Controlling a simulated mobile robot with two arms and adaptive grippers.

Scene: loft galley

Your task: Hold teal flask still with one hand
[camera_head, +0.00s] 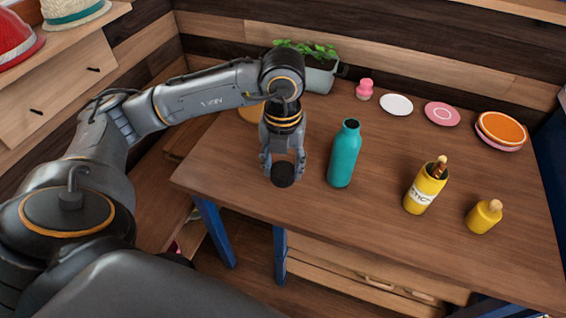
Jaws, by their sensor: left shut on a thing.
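The teal flask (344,156) stands upright on the wooden table, with a dark top that looks open. My left gripper (283,170) reaches down just left of the flask, apart from it. Its fingers are shut on a round black object (283,176) that looks like a cap. The object is near the table's front left edge; whether it touches the table I cannot tell. My right gripper is not in view.
A yellow labelled container (425,187) and a small yellow bottle (484,216) stand to the right. A pink bottle (365,89), white plate (396,104), pink plate (442,113) and orange plate (501,128) are behind. A planter (320,76) stands at the back. The table middle (385,145) is clear.

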